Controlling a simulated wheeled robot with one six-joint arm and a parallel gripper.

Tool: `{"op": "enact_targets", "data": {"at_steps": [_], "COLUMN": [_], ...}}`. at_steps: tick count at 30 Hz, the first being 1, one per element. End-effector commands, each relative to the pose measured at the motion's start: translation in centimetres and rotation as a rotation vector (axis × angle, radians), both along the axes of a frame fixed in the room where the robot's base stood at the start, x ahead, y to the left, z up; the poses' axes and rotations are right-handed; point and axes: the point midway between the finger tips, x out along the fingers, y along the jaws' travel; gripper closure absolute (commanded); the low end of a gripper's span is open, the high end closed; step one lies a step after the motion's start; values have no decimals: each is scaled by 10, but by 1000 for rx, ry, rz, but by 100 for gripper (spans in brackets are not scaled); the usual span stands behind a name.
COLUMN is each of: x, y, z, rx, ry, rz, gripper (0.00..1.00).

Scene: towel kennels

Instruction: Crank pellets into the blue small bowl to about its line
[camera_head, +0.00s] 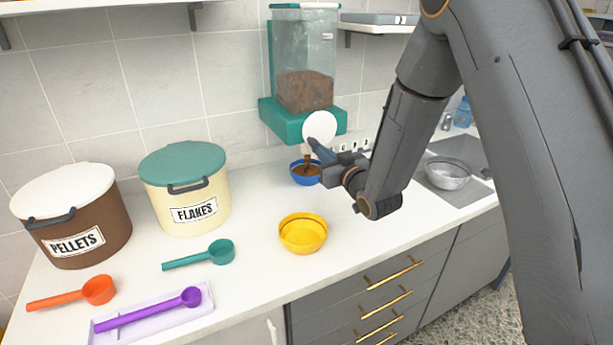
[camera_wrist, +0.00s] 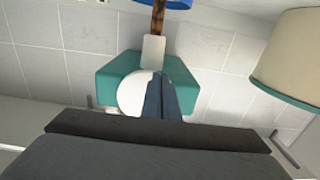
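The blue small bowl (camera_head: 293,176) stands on the counter under the dispenser's pale spout (camera_head: 306,150), with brown pellets in it. A brown stream runs from the spout into the bowl. My arm partly covers the bowl, and I cannot make out its line. In the wrist view the bowl's edge (camera_wrist: 180,4) shows at the top. The dispenser (camera_head: 305,90) has a clear hopper partly filled with brown pellets and a teal base. My gripper (camera_head: 318,146) is at its white crank disc (camera_head: 316,122). The blue fingers (camera_wrist: 160,95) are close together over the disc, hiding the crank's handle.
A yellow bowl (camera_head: 303,236) stands in front. Left are the PELLETS bin (camera_head: 95,215), FLAKES bin (camera_head: 200,180), teal scoop (camera_head: 215,254), orange scoop (camera_head: 95,290) and purple scoop (camera_head: 150,308) on a tray. A metal bowl (camera_head: 447,175) is by the sink at right.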

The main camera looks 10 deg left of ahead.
Motion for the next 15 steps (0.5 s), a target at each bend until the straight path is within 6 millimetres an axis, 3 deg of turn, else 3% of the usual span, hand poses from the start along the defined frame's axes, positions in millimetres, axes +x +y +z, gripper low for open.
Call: {"op": "enact_targets", "data": {"at_steps": [15], "x": [-39], "y": [-38], "z": [0], "rx": [6], "ry": [4], "rz": [-15], "gripper": [100]}}
